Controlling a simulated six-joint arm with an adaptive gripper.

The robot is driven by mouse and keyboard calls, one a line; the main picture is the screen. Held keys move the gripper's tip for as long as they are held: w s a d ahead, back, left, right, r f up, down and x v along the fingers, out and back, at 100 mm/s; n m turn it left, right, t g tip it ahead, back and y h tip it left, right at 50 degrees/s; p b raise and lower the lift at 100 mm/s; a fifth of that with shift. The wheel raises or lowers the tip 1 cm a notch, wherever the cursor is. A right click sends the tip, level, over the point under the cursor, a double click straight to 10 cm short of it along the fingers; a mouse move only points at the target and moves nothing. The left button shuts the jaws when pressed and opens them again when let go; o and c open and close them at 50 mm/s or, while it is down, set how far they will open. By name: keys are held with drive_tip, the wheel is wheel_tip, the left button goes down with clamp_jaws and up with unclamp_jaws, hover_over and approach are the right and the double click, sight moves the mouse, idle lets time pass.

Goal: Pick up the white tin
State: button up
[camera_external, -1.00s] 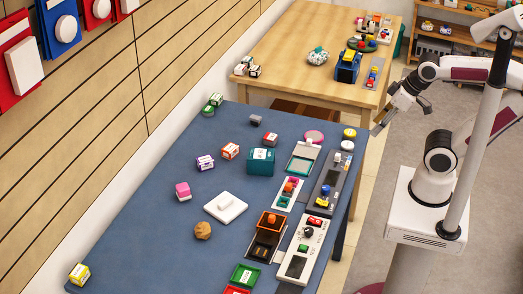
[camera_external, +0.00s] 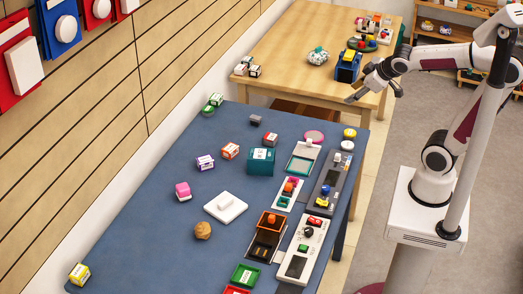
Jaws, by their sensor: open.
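A small round white thing (camera_external: 347,145), which looks like the white tin, is at the right edge of the blue table (camera_external: 130,225), near its far right corner. A similar yellow-topped round tin (camera_external: 349,133) is just behind it. My gripper (camera_external: 376,97) is open and empty, its fingers spread. It is in the air, up and to the right of the white tin in the picture, in front of the wooden table's near right corner. It is clear of the tin, and nothing hides the tin.
A grey panel with switches (camera_external: 326,183) lies just in front of the tin. A teal box (camera_external: 261,162) stands further left. The wooden table (camera_external: 300,32) behind bears a blue bin (camera_external: 347,68).

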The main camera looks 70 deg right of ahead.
drive_tip(key=w+d+f+n+t+h, duration=0.1)
drive_tip(key=w+d, duration=0.3)
drive_tip(key=d, duration=0.2)
drive_tip(key=w+d+f+n+h, duration=0.1)
drive_tip(key=w+d, duration=0.4)
drive_tip(key=d, duration=0.2)
drive_tip(key=w+d+f+n+t+y, duration=0.2)
drive_tip(key=w+d+f+n+y, duration=0.1)
drive_tip(key=d+f, duration=0.55)
drive_tip(key=s+f+y, duration=0.2)
drive_tip(key=s+f, duration=0.1)
drive_tip(key=f, duration=0.2)
drive_tip(key=s+a+f+n+y, duration=0.1)
drive_tip(key=s+f+y, duration=0.2)
drive_tip(key=s+f, duration=0.1)
drive_tip(key=s+a+f+n+t+y, duration=0.1)
drive_tip(key=s+f+y, duration=0.2)
drive_tip(key=f, duration=0.3)
drive_tip(key=shift+s+a+f, duration=0.1)
drive_tip(key=shift+s+f, duration=0.25)
drive_tip(key=shift+s, duration=0.4)
drive_tip(key=s+a+f+t+y, duration=0.3)
drive_tip(key=s+f+y, duration=0.1)
drive_tip(key=s, duration=0.3)
drive_tip(key=shift+f+y, duration=0.2)
drive_tip(key=shift+y, duration=0.2)
